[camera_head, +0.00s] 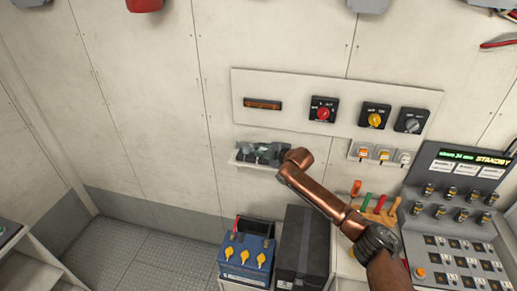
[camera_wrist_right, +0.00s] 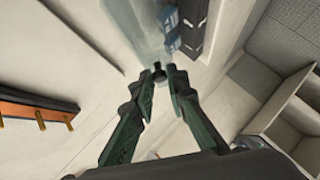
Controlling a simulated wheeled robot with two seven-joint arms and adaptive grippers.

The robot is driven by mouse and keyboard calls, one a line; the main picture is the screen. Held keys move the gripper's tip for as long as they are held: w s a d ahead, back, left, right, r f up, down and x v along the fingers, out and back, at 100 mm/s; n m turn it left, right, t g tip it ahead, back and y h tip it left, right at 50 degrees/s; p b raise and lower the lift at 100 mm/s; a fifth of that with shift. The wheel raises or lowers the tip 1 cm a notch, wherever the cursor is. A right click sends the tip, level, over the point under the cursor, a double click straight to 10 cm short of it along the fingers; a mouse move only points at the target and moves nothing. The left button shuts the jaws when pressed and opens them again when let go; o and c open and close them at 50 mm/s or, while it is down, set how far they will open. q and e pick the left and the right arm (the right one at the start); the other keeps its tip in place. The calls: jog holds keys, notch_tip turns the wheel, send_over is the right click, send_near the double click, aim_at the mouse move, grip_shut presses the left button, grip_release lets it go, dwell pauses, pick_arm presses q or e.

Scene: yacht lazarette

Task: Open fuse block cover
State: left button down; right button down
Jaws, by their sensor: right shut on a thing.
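The fuse block (camera_head: 242,159) is a pale unit low on the wall, below the switch panel, mostly hidden behind my right gripper (camera_head: 260,152). In the right wrist view, a clear, see-through cover (camera_wrist_right: 146,32) lies just beyond the fingers. My right gripper (camera_wrist_right: 160,72) is shut on a small dark knob (camera_wrist_right: 158,68) at the near edge of that cover. How far the cover stands open cannot be told. My left gripper is not in view.
Above are an orange bus bar (camera_head: 263,104), a red switch (camera_head: 323,113), a yellow switch (camera_head: 375,120) and a grey switch (camera_head: 412,124). Below stand a blue battery (camera_head: 247,262) and a black box (camera_head: 303,250). A console (camera_head: 460,210) is at right. The floor (camera_head: 150,250) at left is clear.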

jog(key=shift+r, duration=0.15)
dwell(0.4)
jog(key=c, duration=1.9)
grip_release()
jog(key=v, duration=1.2)
jog(key=shift+w, duration=0.2)
